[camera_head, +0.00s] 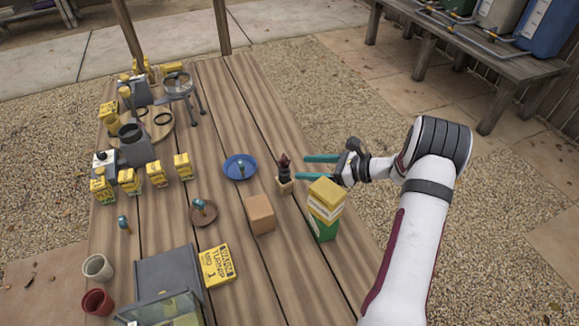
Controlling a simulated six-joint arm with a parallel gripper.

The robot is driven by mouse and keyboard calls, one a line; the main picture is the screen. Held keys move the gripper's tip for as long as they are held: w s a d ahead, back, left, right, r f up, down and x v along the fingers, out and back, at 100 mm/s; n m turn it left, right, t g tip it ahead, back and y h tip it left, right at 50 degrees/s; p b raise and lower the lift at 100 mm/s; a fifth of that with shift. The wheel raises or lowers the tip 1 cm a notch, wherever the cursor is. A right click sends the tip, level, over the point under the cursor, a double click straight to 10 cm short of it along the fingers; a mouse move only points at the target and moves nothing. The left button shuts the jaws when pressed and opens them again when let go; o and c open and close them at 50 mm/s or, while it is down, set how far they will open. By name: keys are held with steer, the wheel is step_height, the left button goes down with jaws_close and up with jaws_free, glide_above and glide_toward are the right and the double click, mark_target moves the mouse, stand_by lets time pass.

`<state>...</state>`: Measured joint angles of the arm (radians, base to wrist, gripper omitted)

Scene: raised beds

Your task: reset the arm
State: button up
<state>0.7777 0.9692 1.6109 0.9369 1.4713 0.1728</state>
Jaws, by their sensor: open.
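My gripper (321,167) is open, with two teal fingers pointing left over the right side of the wooden table (217,90). Nothing shows between the fingers. A small dark plant-like item in a tan pot (285,184) stands just left of the fingertips; I cannot tell whether they touch it. My white arm reaches in from the lower right.
A tan block (260,213), a blue plate (240,167) and a brown saucer (203,211) are on the table's middle. Several yellow boxes (155,174) line the left. A grey case (168,272) and a yellow turnip packet (217,265) lie in front. Gravel right of the table is open.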

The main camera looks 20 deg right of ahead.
steer(key=v, duration=0.4)
steer(key=shift+s, duration=0.1)
steer(key=s+a+r+n+g+h, duration=0.2)
steer(key=a+r+n+g, duration=0.2)
steer(key=a+r+n, duration=0.65)
steer(key=s+a+r+n+g+h, duration=0.1)
steer(key=s+a+n+g, duration=0.35)
steer(key=s+a, duration=0.8)
steer(key=s+n+g+h, duration=0.1)
steer(key=s+n+h, duration=0.3)
steer(key=s, duration=1)
steer(key=shift+s+f+n, duration=0.35)
steer(key=shift+n, duration=0.65)
